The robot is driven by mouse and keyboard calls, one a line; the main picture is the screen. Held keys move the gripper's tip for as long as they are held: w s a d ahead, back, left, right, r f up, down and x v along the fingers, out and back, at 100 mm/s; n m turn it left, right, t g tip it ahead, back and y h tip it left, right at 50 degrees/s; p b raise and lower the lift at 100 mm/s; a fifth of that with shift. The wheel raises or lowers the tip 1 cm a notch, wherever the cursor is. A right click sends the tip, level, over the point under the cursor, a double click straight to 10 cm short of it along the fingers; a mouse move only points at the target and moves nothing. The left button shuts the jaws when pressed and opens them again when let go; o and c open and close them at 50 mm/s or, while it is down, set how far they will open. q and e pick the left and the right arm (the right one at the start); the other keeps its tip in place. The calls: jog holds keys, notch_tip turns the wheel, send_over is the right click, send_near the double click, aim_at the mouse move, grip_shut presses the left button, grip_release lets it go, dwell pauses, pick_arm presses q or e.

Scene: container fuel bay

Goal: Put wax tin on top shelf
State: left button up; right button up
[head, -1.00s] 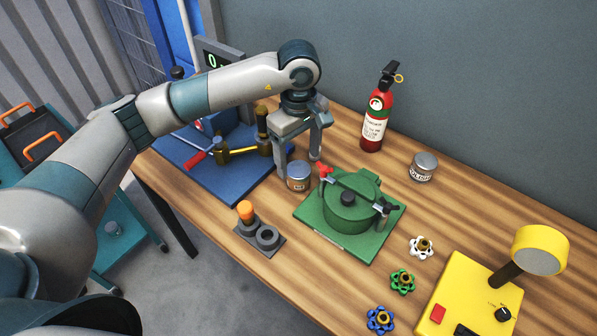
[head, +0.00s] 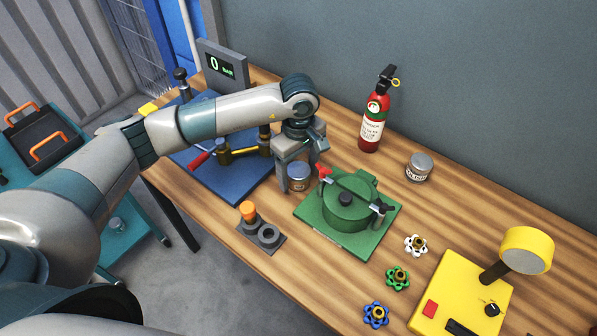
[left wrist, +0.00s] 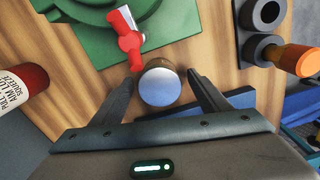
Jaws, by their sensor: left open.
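A small metal tin with a label (head: 298,182) stands on the wooden bench, left of the green lidded device. My left gripper (head: 299,172) is above it, pointing down and open, with a finger on either side. In the left wrist view the tin's round silver lid (left wrist: 160,84) shows between the two open fingertips (left wrist: 150,80), with gaps beside it. A second similar tin (head: 419,168) stands farther right, beyond the green device. The labels are too small to read, so I cannot tell which is the wax tin. No top shelf is clearly in view. My right gripper is not in view.
The green device (head: 385,228) with a red handle (head: 324,173) is close to the gripper. A blue board (head: 222,190) with brass fittings, a grey base with an orange knob (head: 248,211) and a fire extinguisher (head: 373,120) surround it. A teal cart (head: 70,165) stands left.

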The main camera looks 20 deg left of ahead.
aim_at(299, 169)
pick_arm(q)
jog(key=shift+f, duration=0.15)
dwell(0.3)
jog(key=c, duration=1.3)
jog(key=shift+r, duration=0.2)
jog(key=shift+r+b, duration=0.2)
jog(key=shift+b, duration=0.15)
notch_tip(299, 169, up, 8)
jog(key=b, duration=0.3)
jog(key=shift+w+r+b, duration=0.1)
jog(key=shift+r+b, duration=0.05)
jog(key=shift+b, duration=0.2)
jog(key=shift+r, duration=0.45)
